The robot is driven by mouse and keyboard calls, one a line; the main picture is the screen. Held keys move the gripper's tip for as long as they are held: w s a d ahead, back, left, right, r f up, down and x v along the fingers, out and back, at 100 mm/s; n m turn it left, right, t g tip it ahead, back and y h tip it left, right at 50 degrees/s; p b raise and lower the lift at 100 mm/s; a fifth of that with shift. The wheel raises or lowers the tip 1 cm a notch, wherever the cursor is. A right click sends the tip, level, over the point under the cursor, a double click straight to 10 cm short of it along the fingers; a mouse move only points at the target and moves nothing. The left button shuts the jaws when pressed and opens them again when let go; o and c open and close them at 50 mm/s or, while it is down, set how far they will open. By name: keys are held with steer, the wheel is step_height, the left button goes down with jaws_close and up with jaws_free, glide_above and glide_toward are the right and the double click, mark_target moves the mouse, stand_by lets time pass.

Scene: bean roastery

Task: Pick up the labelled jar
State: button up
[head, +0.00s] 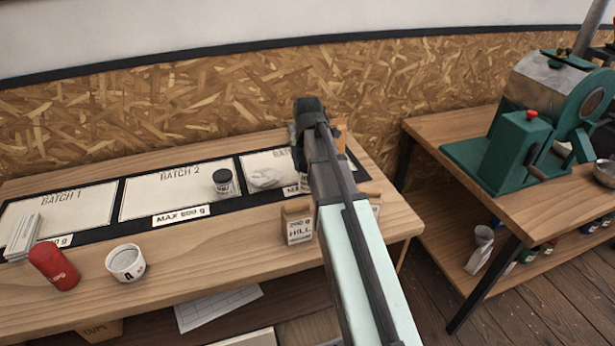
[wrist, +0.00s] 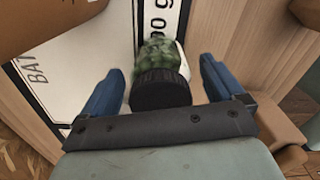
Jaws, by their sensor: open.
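A jar with a black lid (wrist: 160,90), green contents and a bit of white label stands between my gripper's (wrist: 161,72) two blue fingers in the wrist view. The fingers are open, one on each side of it; I cannot tell whether either touches it. In the head view my arm hides most of this spot; only a sliver of a pale labelled thing (head: 305,184) shows left of the arm. Another small black-lidded jar (head: 223,183) stands on the BATCH 2 panel.
A HILL package (head: 298,223) stands near the front edge, close to the arm. A white cup marked A (head: 126,262) and a red can (head: 54,265) are at front left. A green machine (head: 515,150) stands on another table.

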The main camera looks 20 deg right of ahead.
steer(key=shift+f, duration=0.3)
steer(key=shift+c, duration=0.3)
steer(key=c, duration=1.2)
